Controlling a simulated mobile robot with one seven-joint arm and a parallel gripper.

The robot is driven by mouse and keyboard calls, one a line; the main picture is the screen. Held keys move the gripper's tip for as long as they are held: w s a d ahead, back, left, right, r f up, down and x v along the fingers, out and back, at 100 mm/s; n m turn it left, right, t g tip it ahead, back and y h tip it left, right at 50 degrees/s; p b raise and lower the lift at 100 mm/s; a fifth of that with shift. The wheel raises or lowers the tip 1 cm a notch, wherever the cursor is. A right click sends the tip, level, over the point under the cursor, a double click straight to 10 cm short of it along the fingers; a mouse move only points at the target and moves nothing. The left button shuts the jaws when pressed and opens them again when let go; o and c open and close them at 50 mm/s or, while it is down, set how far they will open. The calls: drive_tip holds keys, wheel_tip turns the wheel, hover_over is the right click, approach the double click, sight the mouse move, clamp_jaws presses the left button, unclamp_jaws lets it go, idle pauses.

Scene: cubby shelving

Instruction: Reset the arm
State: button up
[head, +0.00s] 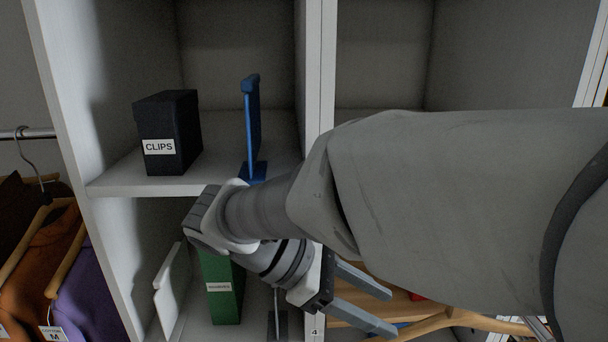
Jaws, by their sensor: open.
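My gripper (376,300) is at the lower middle of the head view, in front of the cubby shelving (312,70). Its two grey fingers point to the lower right and stand apart, with nothing seen between them. My arm reaches in from the right edge and hides much of the right-hand cubbies and part of the lower left cubby. The fingers overlap wooden hangers (450,321) behind them; whether they touch cannot be told.
A black CLIPS box (168,130) and a blue stand (251,120) sit on the upper left shelf (115,182). Below are a green box (222,300) and a white upright panel (170,290). Clothes (45,260) hang at left. The upper right cubby looks empty where visible.

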drive_tip(key=s+d+f+m+t+y+b, duration=0.3)
drive_tip(key=f+m+t+y, duration=0.3)
drive_tip(key=m+y, duration=0.5)
drive_tip(key=s+d+m, duration=0.1)
drive_tip(key=m, duration=0.3)
drive_tip(key=shift+f+m, duration=0.15)
drive_tip(key=shift+m, duration=0.25)
drive_tip(key=shift+c, duration=0.5)
drive_tip(key=shift+w, duration=0.1)
drive_tip(key=shift+a, duration=0.1)
